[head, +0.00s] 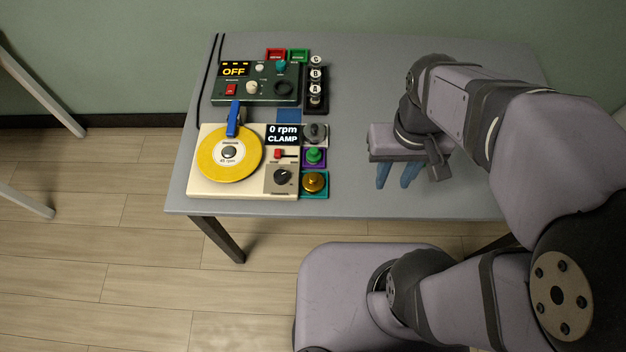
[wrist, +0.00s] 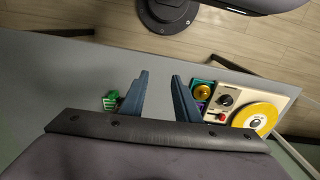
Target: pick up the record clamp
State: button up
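A cream record player (head: 212,190) carries a yellow record (head: 210,165); its display reads "0 rpm CLAMP". Along its right side sit a grey round piece (head: 315,131), a green piece (head: 314,154) on a purple base, and a gold piece (head: 314,181) on a teal base. I cannot tell for sure which is the record clamp. The gold piece also shows in the wrist view (wrist: 203,91). My gripper (head: 396,181) is open and empty above the table, right of these pieces. In the wrist view its two blue fingers (wrist: 158,92) stand apart.
Behind the player are a green control box (head: 258,93) reading "OFF", red (head: 276,54) and green (head: 299,55) trays, and a dark rack (head: 316,100) with lettered pieces. A small green object (wrist: 110,101) lies left of my fingers in the wrist view. The table (head: 355,195) is bare between player and gripper.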

jog(key=w+a+n+t+h+b, duration=0.2)
jog(key=a+n+t+h+b, duration=0.75)
jog(key=a+n, duration=1.55)
jog(key=n+t+h+p, duration=0.1)
jog(key=t+h+p, duration=0.1)
send_near(309, 181)
jog(key=shift+w+d+r, duration=0.15)
jog(key=shift+w+d, duration=0.4)
jog(key=shift+d, duration=0.25)
jog(key=shift+f, duration=0.4)
jog(key=shift+r+p+x, duration=0.1)
jog(key=shift+p+x, duration=0.65)
jog(key=shift+x, duration=0.9)
jog(key=shift+r+p+x, duration=0.15)
jog(key=shift+p+x, duration=0.6)
jog(key=shift+x, duration=0.9)
jog(key=shift+w+d+f, duration=0.1)
jog(key=shift+w+d, duration=0.1)
jog(key=shift+w, duration=0.1)
